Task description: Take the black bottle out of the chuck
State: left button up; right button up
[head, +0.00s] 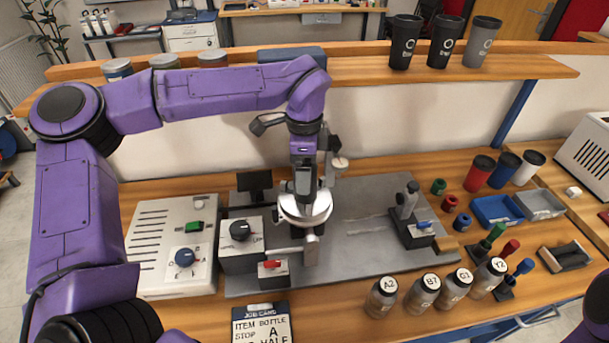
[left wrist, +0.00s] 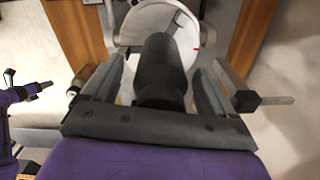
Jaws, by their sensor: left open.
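The black bottle (left wrist: 162,70) shows in the left wrist view, standing between my left gripper's fingers with its far end against the white round chuck (left wrist: 133,22). The fingers of my left gripper (left wrist: 155,88) are open, one on each side of the bottle, with a gap visible on both sides. In the head view my left gripper (head: 304,172) is right over the chuck (head: 304,211) on the marker's grey plate. There the gripper largely hides the bottle. My right gripper is out of view.
A control box (head: 172,245) with knobs stands left of the grey plate (head: 360,225). A small post fixture (head: 408,205) is on its right. Several lettered bottles (head: 430,290) line the front edge. Cups (head: 445,40) stand on the shelf above. A job card (head: 262,325) lies in front.

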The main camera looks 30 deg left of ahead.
pick_arm(q)
jog(key=shift+s, duration=0.1)
jog(key=c, duration=0.4)
jog(key=shift+d, duration=0.1)
jog(key=c, duration=0.8)
